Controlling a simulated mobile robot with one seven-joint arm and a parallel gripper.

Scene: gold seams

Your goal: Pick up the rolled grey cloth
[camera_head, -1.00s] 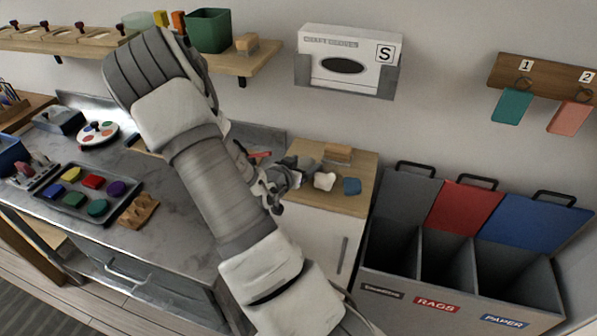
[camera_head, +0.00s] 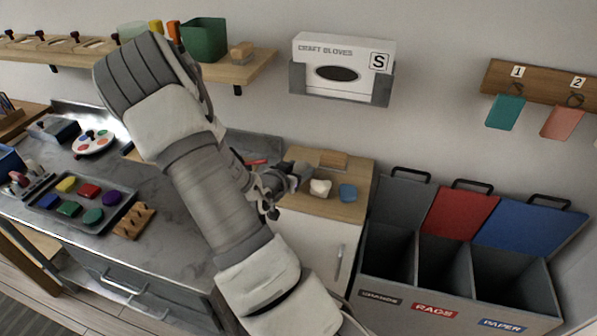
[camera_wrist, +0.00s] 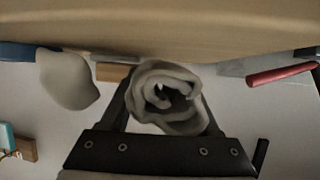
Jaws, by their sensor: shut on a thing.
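The rolled grey cloth (camera_wrist: 168,98) sits between the two dark fingers of my gripper (camera_wrist: 166,110) in the wrist view, its spiral end facing the camera. The fingers are shut on its sides. In the head view my gripper (camera_head: 274,184) is over the left part of the small wooden-topped cabinet (camera_head: 327,208), and the grey roll (camera_head: 296,172) shows at its tip. My arm hides part of this area. I cannot tell whether the roll touches the wooden top.
A whitish lump (camera_head: 320,187), a blue item (camera_head: 348,192) and a wooden block (camera_head: 333,160) lie right of my gripper. A red-handled tool (camera_wrist: 283,74) lies on the other side. Open bins (camera_head: 455,265) stand right of the cabinet. A glove box (camera_head: 342,66) hangs above.

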